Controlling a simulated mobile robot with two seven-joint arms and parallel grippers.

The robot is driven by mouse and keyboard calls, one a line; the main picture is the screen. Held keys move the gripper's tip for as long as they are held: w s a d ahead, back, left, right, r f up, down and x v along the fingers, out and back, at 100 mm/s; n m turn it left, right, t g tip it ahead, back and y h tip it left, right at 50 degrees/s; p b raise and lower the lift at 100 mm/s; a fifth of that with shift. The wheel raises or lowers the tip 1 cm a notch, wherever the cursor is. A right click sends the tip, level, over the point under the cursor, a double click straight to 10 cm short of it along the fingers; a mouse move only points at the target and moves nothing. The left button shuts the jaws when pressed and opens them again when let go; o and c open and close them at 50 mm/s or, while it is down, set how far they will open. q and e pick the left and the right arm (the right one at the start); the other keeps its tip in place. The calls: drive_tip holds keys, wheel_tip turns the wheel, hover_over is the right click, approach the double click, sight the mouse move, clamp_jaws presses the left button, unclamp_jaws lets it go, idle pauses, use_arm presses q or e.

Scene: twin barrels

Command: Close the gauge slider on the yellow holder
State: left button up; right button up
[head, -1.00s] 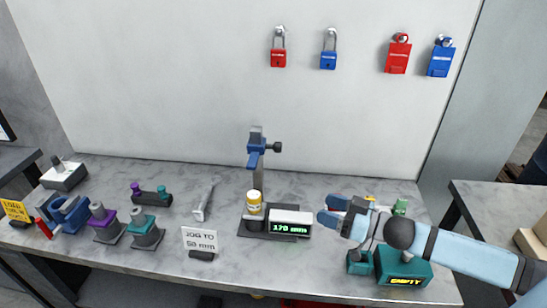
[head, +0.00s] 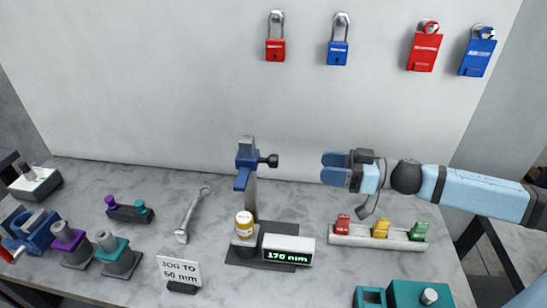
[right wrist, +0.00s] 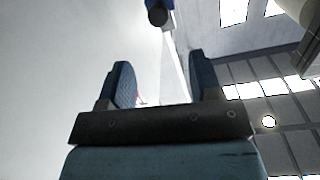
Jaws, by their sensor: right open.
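The gauge has an upright post on a dark base, with a blue slider (head: 247,160) high on it and a black knob (head: 271,160) on the slider's right. The yellow holder (head: 244,224), a short yellow cylinder with a pale band, stands upright on the base below. A clear gap separates the slider from it. The gauge display (head: 287,252) reads 170 mm. My right gripper (head: 328,168) is open and empty to the right of the knob, at about its height in the picture. Its two blue fingers (right wrist: 163,82) show apart in the right wrist view. My left gripper is not in view.
A sign (head: 179,271) reading JOG TO 50 mm stands front left of the gauge. A wrench (head: 192,213) lies left. A tray (head: 403,242) with red, yellow and green pieces is right. Padlocks hang on the back wall. Space between knob and gripper looks clear.

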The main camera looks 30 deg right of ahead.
sight(273, 160)
drive_tip(key=p+x, duration=0.2)
drive_tip(key=x, duration=1.1)
drive_tip(key=shift+d, duration=0.1)
